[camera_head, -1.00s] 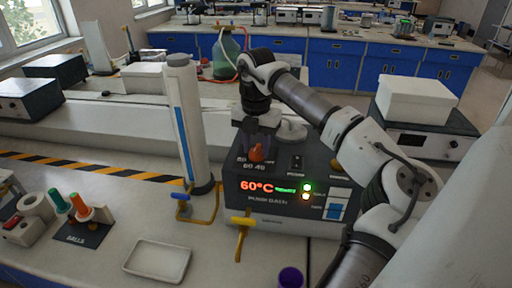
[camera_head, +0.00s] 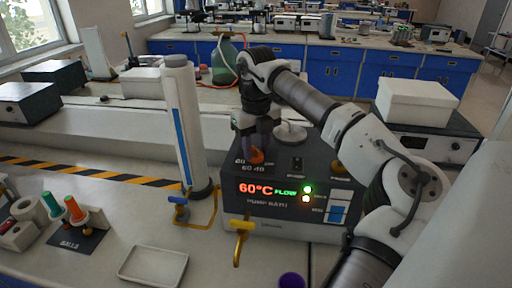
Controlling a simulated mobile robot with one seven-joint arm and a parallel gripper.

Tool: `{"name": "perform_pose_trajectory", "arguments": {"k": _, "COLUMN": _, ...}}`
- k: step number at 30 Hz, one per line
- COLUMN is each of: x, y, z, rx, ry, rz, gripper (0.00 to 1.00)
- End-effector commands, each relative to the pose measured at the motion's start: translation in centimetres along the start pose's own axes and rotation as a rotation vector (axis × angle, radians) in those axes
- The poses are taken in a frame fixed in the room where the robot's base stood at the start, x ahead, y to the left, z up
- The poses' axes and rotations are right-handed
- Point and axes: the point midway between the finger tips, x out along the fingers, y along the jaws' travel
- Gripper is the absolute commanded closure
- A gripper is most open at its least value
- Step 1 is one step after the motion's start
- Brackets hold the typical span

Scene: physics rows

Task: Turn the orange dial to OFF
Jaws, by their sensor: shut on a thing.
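The orange dial (camera_head: 257,157) sits on the sloped top of the dark pump bath box (camera_head: 270,218). My gripper (camera_head: 257,148) reaches down from above and is shut on the dial. The fingers cover part of the dial, so its pointer is hard to make out. Small number marks show beside the dial. The front display (camera_head: 268,189) reads 60°C with green FLOW text, and a green and an orange light are lit.
A white column (camera_head: 186,125) with a blue strip stands left of the box. A yellow tap (camera_head: 241,238) sticks out in front. A white tray (camera_head: 153,265), a purple-topped item (camera_head: 291,280) and a stand with coloured handles (camera_head: 75,228) are on the bench.

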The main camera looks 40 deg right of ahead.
Motion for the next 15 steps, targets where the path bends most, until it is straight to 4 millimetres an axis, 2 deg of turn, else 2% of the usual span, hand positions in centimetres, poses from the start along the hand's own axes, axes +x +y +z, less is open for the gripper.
{"name": "perform_pose_trajectory", "arguments": {"k": 6, "x": -0.13, "y": -0.06, "z": 0.08, "rx": -0.190, "ry": -0.004, "rz": -0.001, "gripper": 0.87}}
{"name": "perform_pose_trajectory", "arguments": {"k": 15, "x": -0.15, "y": -0.11, "z": 0.11, "rx": -0.382, "ry": -0.004, "rz": -0.002, "gripper": 0.87}}
